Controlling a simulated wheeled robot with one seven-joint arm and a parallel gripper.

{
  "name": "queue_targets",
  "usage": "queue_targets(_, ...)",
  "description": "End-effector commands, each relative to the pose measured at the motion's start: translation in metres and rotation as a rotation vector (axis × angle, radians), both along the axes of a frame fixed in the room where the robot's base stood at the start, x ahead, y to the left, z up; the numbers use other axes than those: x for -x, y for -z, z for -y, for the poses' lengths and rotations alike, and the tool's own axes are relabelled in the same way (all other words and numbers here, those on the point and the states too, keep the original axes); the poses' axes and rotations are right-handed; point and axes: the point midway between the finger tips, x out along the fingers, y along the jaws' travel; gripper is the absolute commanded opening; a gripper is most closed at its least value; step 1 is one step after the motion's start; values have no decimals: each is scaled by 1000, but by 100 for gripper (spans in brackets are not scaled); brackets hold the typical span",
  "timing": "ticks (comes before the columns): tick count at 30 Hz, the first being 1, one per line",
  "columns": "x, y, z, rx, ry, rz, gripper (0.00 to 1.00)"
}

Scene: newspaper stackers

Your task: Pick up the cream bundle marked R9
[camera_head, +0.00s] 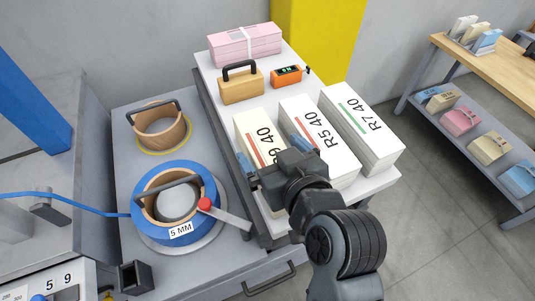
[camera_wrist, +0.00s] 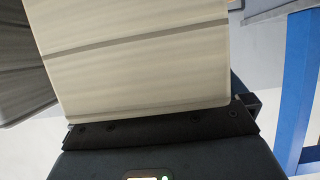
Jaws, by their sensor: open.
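The cream bundle marked R9 (camera_head: 249,122) lies on the grey-white table in the left of a row of three, with a red stripe. My arm hides its near part and part of its label; "9 40" shows. My gripper (camera_head: 272,155) is open over this bundle, one blue-tipped finger at its left side and the other at its right side, near the R5 bundle (camera_head: 311,117). In the wrist view a cream stack (camera_wrist: 140,65) fills the upper middle, close to the gripper. I cannot tell whether the fingers touch it.
The R7 bundle (camera_head: 361,125) stands right of R5. Behind are a wooden block with handle (camera_head: 241,86), an orange device (camera_head: 286,76) and a pink bundle (camera_head: 244,44). Strap reels (camera_head: 209,190) sit left. A shelf (camera_head: 455,92) with small bundles stands right.

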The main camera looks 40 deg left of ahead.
Motion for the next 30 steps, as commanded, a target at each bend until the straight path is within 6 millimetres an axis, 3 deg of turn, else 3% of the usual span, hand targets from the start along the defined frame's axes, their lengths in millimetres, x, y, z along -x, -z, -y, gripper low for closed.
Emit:
queue_targets(7, 0, 1, -1, 0, 0, 1, 100)
queue_targets(30, 0, 1, -1, 0, 0, 1, 26)
